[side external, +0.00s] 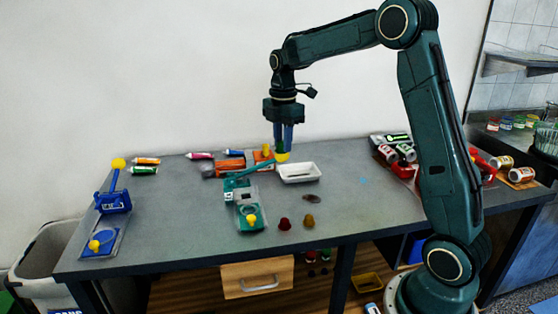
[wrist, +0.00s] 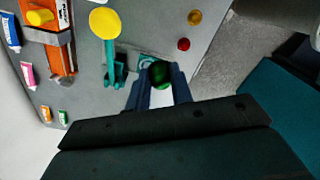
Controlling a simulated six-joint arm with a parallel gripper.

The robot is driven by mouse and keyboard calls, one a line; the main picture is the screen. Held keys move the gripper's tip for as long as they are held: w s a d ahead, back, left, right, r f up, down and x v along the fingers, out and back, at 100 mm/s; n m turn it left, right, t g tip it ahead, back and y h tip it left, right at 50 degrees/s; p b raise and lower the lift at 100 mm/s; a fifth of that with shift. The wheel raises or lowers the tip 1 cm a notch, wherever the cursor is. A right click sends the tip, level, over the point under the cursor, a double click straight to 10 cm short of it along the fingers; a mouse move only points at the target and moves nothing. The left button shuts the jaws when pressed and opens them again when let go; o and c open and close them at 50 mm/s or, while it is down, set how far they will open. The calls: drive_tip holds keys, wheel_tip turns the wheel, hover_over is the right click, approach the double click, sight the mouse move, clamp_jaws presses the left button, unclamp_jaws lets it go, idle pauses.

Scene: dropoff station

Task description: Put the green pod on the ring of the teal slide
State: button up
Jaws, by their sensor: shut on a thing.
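The green pod (wrist: 159,74) is held between my gripper's (wrist: 160,84) fingertips in the wrist view. In the side view my gripper (side external: 283,148) is above the back of the table, and I cannot make out the pod there. The teal slide (side external: 246,196) lies on the table to the left of and nearer than my gripper. Its lever reaches back right to a yellow knob (side external: 283,157), which overlaps my fingertips in the picture. The slide's teal lever (wrist: 114,60) and yellow knob (wrist: 105,23) also show in the wrist view. My gripper hides part of the slide there.
A white tray (side external: 299,173) lies right of the slide. A red pod (side external: 284,224) and an ochre pod (side external: 309,221) stand toward the front. A blue slide (side external: 113,203) is at the left, tubes (side external: 199,155) at the back. The middle left is clear.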

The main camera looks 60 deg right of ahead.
drive_tip(key=shift+f, duration=0.1)
drive_tip(key=w+a+f, duration=0.6)
drive_tip(key=w+f, duration=0.1)
drive_tip(key=f, duration=0.4)
drive_tip(key=shift+w+f, duration=0.25)
drive_tip(key=shift+f, duration=0.1)
drive_tip(key=shift+f, duration=0.1)
drive_tip(key=shift+f, duration=3.1)
drive_tip(key=o, duration=0.8)
drive_tip(key=shift+r, duration=0.15)
